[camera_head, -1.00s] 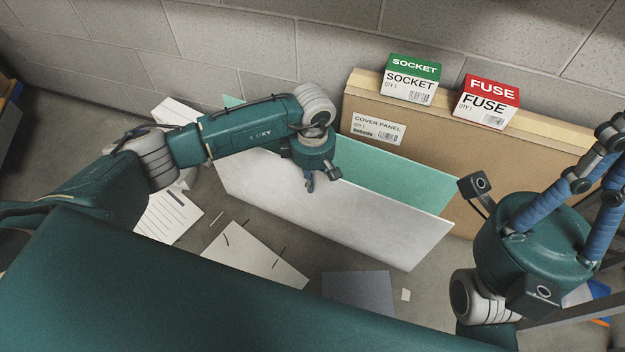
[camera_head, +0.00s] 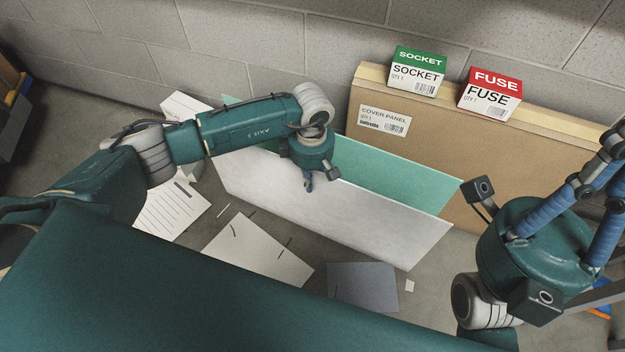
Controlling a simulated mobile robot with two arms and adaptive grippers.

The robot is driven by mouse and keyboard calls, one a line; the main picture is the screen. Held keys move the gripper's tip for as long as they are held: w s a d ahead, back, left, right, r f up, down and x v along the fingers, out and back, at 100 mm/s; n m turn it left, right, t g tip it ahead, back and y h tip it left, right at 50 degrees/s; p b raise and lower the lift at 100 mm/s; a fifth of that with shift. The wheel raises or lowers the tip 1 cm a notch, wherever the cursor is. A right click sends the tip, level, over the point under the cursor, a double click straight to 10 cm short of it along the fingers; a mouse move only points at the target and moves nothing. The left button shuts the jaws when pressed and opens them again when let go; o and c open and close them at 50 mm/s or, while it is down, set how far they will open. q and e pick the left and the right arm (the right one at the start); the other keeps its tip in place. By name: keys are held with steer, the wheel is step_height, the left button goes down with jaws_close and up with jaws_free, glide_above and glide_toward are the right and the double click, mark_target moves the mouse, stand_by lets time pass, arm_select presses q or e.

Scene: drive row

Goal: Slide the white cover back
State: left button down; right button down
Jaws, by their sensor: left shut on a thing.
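The white cover (camera_head: 330,212) is a flat panel standing on its long edge, leaning back, in the middle of the view. A green panel (camera_head: 405,178) stands behind it and shows above its top edge on the right. My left gripper (camera_head: 308,183) is at the cover's top edge near its middle and is shut on it. My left arm hides part of the top edge and of the green panel. My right gripper (camera_head: 598,195) is close to the camera at the right edge, apart from the cover. Its fingertips are out of the frame.
A cardboard box (camera_head: 440,150) stands behind the panels against the block wall. A green-topped socket box (camera_head: 418,73) and a red-topped fuse box (camera_head: 490,93) sit on it. Papers (camera_head: 258,248) and a grey sheet (camera_head: 362,287) lie on the floor in front.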

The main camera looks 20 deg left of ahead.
arm_select(q)
steer(key=c, duration=1.8)
jaws_free()
steer(key=shift+r, duration=0.1)
step_height(320, 180, up, 12)
